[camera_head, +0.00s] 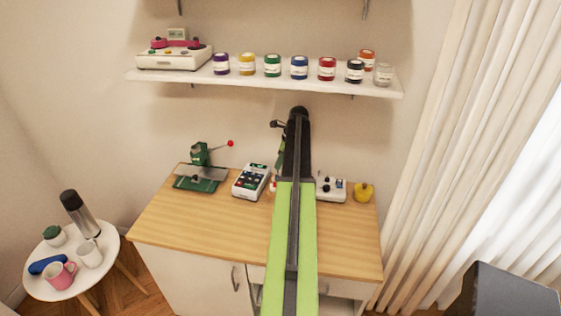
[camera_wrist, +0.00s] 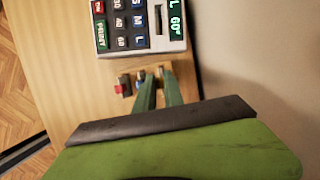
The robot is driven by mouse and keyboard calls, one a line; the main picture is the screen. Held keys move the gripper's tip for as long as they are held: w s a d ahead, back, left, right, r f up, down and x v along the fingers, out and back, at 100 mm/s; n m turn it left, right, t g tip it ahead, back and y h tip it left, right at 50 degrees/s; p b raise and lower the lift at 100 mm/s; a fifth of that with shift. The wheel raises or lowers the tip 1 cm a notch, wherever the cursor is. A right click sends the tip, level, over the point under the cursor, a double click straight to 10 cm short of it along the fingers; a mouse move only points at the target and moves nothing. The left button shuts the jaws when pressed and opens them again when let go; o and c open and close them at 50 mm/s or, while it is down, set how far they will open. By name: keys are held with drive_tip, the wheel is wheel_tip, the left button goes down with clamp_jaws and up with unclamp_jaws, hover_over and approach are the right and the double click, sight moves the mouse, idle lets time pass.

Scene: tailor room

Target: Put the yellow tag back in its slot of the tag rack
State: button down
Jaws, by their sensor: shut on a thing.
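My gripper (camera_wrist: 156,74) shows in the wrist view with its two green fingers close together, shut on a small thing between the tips. I take this to be the yellow tag, but the fingers hide it and I cannot make out its colour. A small red tag (camera_wrist: 121,86) stands just left of the fingertips, and a small blue piece (camera_wrist: 140,77) is right beside them. They seem to belong to the tag rack, whose body and slots I cannot make out. In the head view my gripper (camera_head: 279,165) is largely behind my arm, over the back of the desk.
A white keypad device (camera_head: 251,181) stands on the desk (camera_head: 190,235), close beyond the fingertips in the wrist view (camera_wrist: 112,45). A green press (camera_head: 200,172) stands left, a white device (camera_head: 331,188) and yellow object (camera_head: 363,192) right. A shelf (camera_head: 290,86) with jars hangs above.

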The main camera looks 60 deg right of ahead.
drive_tip(key=shift+f+b, duration=1.4)
drive_tip(key=shift+f, duration=0.1)
drive_tip(key=shift+f, duration=0.1)
drive_tip(key=c, duration=1.4)
unclamp_jaws()
drive_tip(key=shift+o, duration=0.2)
drive_tip(key=p+v, duration=1.1)
drive_tip(key=v, duration=0.1)
